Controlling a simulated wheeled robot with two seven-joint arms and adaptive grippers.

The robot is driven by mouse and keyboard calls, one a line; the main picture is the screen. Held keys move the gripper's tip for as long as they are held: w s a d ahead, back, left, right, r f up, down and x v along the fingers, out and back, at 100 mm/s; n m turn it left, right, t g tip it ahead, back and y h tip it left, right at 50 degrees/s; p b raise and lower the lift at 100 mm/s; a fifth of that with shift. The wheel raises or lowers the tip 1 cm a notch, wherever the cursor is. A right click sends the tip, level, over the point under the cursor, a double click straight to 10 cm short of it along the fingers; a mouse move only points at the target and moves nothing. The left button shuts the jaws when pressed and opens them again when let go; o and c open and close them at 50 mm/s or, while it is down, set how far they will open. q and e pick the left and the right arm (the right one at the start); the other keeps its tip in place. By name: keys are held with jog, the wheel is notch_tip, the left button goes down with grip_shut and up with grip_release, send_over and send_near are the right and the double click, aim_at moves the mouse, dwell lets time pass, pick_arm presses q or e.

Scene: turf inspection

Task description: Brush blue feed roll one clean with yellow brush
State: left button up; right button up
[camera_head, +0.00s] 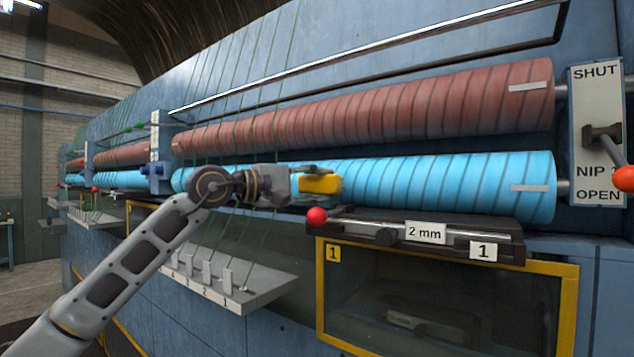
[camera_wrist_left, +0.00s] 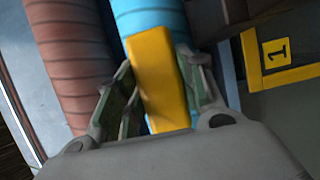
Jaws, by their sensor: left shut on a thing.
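The blue feed roll (camera_head: 450,182) is the lower, light blue grooved roll running across the machine front. My left gripper (camera_head: 318,184) is shut on the yellow brush (camera_head: 321,184) in front of the roll's middle part. In the left wrist view the yellow brush (camera_wrist_left: 156,75) sits between both fingers of my left gripper (camera_wrist_left: 155,90), with the blue roll (camera_wrist_left: 148,18) directly behind it. The brush looks very close to the roll; I cannot tell whether its bristles touch. The bristles are hidden. My right gripper is not in view.
A red-brown roll (camera_head: 400,108) lies above the blue one. A lever on a SHUT/OPEN plate (camera_head: 597,90) is at right. Below are a dark bar marked 2 mm (camera_head: 380,232), a red ball knob (camera_head: 317,217), a yellow-framed window (camera_head: 575,320) and a grey thread shelf (camera_head: 245,298).

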aim_at(299, 184)
pick_arm(q)
jog(key=shift+w+d+p, duration=0.35)
jog(key=shift+w+d, duration=0.05)
jog(key=shift+w, duration=0.1)
dwell(0.5)
jog(key=shift+a, duration=0.1)
jog(key=shift+w+a+p, duration=0.25)
jog(key=shift+w+a, duration=0.3)
jog(key=shift+a, duration=0.3)
jog(key=shift+w+a+p, duration=0.25)
jog(key=shift+w+a, duration=0.3)
jog(key=shift+a, duration=0.25)
jog(key=shift+d, duration=0.1)
jog(key=shift+s+d+b, duration=0.35)
jog(key=shift+s+d, duration=0.25)
jog(key=shift+d, duration=0.25)
jog(key=shift+s+d+b, duration=0.3)
jog(key=shift+s+d, duration=0.25)
jog(key=shift+d, duration=0.25)
jog(key=shift+s+a, duration=0.1)
jog(key=shift+a, duration=0.05)
